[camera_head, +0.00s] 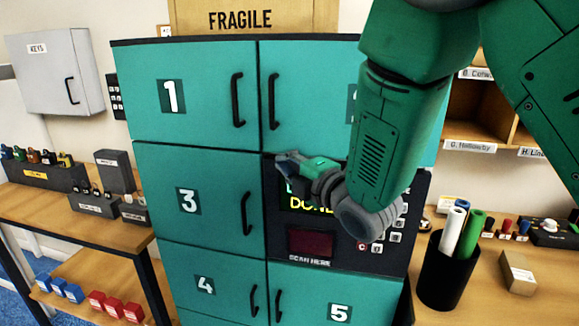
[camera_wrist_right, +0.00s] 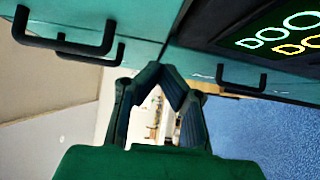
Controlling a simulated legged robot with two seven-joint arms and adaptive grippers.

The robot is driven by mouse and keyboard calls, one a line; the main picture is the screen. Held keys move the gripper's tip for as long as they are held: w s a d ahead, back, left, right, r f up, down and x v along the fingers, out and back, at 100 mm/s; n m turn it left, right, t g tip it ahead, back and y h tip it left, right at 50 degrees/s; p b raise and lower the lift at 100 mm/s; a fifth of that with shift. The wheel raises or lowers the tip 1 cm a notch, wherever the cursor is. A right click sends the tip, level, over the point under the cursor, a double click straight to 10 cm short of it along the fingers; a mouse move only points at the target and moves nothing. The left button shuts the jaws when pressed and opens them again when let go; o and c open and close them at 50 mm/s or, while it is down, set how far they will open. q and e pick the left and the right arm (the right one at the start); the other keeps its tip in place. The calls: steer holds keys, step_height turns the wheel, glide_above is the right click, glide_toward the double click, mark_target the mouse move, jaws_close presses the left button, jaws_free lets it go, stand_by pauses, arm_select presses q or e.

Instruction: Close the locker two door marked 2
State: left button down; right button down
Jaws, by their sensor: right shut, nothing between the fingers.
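The teal door 2 (camera_head: 310,75) is at the upper right of the locker. It looks flush with door 1 (camera_head: 205,95), and its dark handle (camera_head: 272,101) stands near its left edge. My right arm covers much of door 2, and its number is mostly hidden. My right gripper (camera_head: 287,160) is in front of the locker at the lower edge of door 2, by the top left of the dark screen panel. In the wrist view my right gripper (camera_wrist_right: 160,72) has its fingertips together, empty, close to the locker face. My left gripper is not in view.
Door 3 (camera_head: 210,205), door 4 (camera_head: 215,285) and door 5 (camera_head: 340,300) look shut. The keypad panel (camera_head: 310,240) shows lit text, partly hidden. A pen cup (camera_head: 440,285) stands at right, a wooden workbench (camera_head: 60,223) at left. A FRAGILE box (camera_head: 240,20) is on top.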

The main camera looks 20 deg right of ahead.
steer(key=a+b+v, duration=0.1)
steer(key=b+v, duration=0.1)
steer(key=v, duration=0.8)
steer(key=s+d+f+m+g+h+b, duration=0.1)
steer(key=s+f+m+g+b, duration=0.15)
steer(key=f, duration=0.75)
steer(key=s+d+f+m+g+h+b, duration=0.2)
steer(key=f+m, duration=0.2)
steer(key=f, duration=0.7)
steer(key=s+d+f+m+g+h+b, duration=0.1)
steer(key=s+f+m+g+b, duration=0.2)
steer(key=f, duration=0.7)
steer(key=s+d+f+m+g+b, duration=0.1)
steer(key=s+f+m+g, duration=0.3)
steer(key=s+f, duration=0.6)
steer(key=s+d+f+m+g+h+b, duration=0.1)
steer(key=s+f+m+g+b, duration=0.2)
steer(key=s+f, duration=0.8)
step_height(320, 180, down, 3)
steer(key=m+g, duration=0.2)
steer(key=m, duration=0.2)
steer(key=shift+s+d, duration=0.2)
steer(key=shift+d, duration=0.1)
